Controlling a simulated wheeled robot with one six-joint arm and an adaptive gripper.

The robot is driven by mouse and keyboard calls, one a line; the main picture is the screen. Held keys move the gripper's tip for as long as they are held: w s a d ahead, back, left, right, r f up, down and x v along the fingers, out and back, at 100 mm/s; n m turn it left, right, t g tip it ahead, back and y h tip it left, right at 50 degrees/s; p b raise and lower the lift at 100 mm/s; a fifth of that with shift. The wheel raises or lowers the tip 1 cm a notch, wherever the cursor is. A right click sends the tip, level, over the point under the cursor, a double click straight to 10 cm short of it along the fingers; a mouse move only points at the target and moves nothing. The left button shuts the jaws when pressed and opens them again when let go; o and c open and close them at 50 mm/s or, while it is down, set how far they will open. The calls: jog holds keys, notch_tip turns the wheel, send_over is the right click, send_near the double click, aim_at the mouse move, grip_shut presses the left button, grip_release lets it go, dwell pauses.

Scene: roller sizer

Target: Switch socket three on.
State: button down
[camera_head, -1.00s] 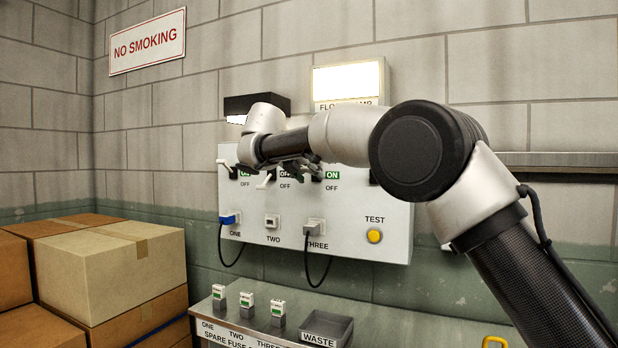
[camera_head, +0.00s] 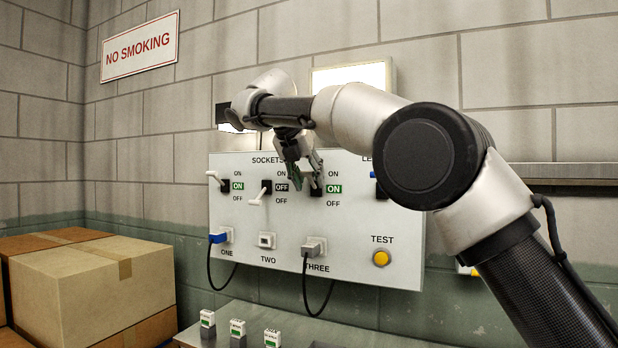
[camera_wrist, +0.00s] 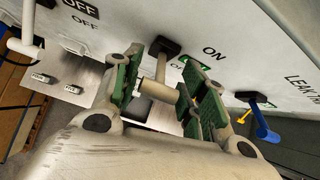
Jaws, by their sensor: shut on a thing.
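The white panel (camera_head: 235,270) carries a row of switches over three sockets. Socket three (camera_head: 313,248) has a grey plug with a black cable in it. The window of switch three (camera_head: 334,189) shows green ON. My gripper (camera_head: 303,173) is at switch three's lever, level with the upper part of the switch. In the wrist view the green-padded fingers (camera_wrist: 165,95) are shut on the lever's handle (camera_wrist: 156,88), whose stem runs to a black base (camera_wrist: 166,46). The fingers partly hide the lever and its window.
Switch one (camera_head: 237,186) reads ON with its lever up; switch two (camera_head: 281,187) reads OFF with its lever down. A blue lever (camera_wrist: 265,128) is beside my gripper in the wrist view. A yellow test button (camera_head: 381,258) is lower right. Cardboard boxes (camera_head: 65,295) stand at left.

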jog(key=shift+a, duration=0.2)
jog(key=c, duration=0.8)
grip_release()
jog(key=shift+a, duration=0.1)
jog(key=shift+r, duration=0.1)
jog(key=v, duration=0.7)
jog(key=shift+s, duration=0.2)
